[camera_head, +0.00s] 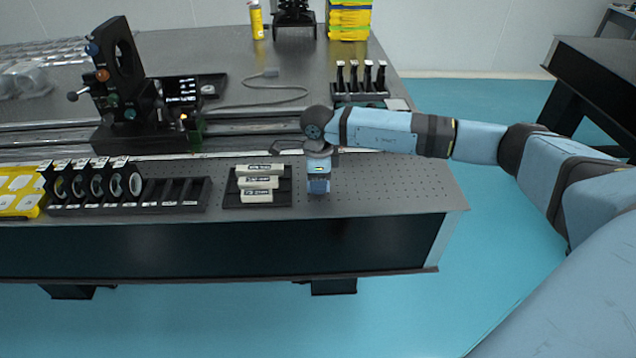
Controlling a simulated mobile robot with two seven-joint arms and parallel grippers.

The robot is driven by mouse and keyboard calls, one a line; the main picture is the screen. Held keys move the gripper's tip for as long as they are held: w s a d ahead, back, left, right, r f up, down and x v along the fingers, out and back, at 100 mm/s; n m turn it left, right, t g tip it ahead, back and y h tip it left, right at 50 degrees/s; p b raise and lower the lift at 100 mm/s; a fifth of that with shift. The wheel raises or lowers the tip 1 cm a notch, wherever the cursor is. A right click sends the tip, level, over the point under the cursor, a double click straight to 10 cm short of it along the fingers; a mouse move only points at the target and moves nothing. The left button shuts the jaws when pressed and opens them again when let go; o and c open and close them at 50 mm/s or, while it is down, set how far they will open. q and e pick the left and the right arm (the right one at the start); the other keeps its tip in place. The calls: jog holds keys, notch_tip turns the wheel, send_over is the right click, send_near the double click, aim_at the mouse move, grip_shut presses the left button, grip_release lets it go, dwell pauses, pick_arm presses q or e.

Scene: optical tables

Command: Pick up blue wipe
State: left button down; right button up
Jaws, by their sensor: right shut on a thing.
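My right arm reaches in from the right, and its right gripper (318,178) points down near the front edge of the optical table. It is shut on a small blue piece, the blue wipe (318,187), just right of the black tray of white pieces. The gripper hides part of the wipe, and I cannot tell whether it touches the tabletop. My left gripper is out of view.
The black tray (230,200) holds several white labelled pieces. A black rack (185,194) with round optics stands to its left. A black optical mount (125,90) stands behind. A holder (360,96) with several upright black pieces is at back right. Perforated tabletop (400,185) is clear on the right.

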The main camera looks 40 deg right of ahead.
notch_tip(320, 180, up, 19)
jog(key=p, duration=0.1)
jog(key=shift+f, duration=0.2)
jog(key=shift+o, duration=0.7)
jog(key=shift+c, duration=0.5)
